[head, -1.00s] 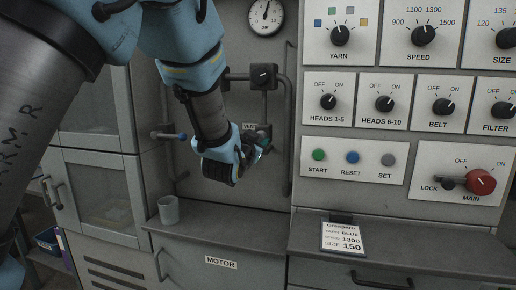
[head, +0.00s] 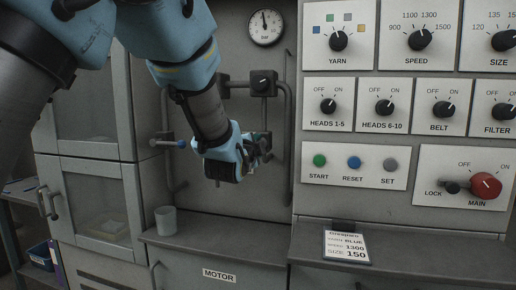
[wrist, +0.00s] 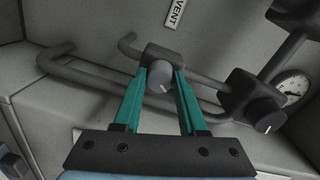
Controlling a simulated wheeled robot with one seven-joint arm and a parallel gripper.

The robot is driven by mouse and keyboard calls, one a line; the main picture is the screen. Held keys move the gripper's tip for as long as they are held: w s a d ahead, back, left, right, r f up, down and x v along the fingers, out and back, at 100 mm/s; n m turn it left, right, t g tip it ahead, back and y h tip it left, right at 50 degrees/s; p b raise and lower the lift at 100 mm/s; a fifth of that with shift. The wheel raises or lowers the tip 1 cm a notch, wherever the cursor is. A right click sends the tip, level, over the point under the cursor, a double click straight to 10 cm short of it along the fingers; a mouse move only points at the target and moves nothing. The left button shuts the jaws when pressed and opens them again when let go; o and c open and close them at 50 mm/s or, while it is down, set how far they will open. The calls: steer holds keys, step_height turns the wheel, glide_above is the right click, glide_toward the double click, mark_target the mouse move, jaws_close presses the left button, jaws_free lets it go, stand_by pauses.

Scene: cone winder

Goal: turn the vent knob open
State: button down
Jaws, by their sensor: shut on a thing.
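The vent knob (wrist: 160,79) is a dark grip with a pale front face, on a small block on the pipework under the VENT label (wrist: 176,12). My gripper (wrist: 161,76) has its two teal fingers on either side of this knob, shut on it. A white mark shows on the knob's face, but I cannot read its exact angle against any scale. In the head view my gripper (head: 262,147) is at the pipes left of the control panel. My wrist hides the vent knob and label there.
Another valve knob (head: 262,83) sits above on the same pipes, under a round gauge (head: 265,26). A lever with a blue end (head: 181,144) is left of my wrist. A cup (head: 166,220) stands on the ledge below. The panel (head: 310,180) is at the right.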

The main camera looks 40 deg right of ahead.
steer(key=shift+m, duration=0.6)
steer(key=shift+c, duration=2.3)
jaws_free()
steer(key=b+v, duration=0.2)
steer(key=v, duration=0.8)
steer(key=shift+s+a, duration=0.3)
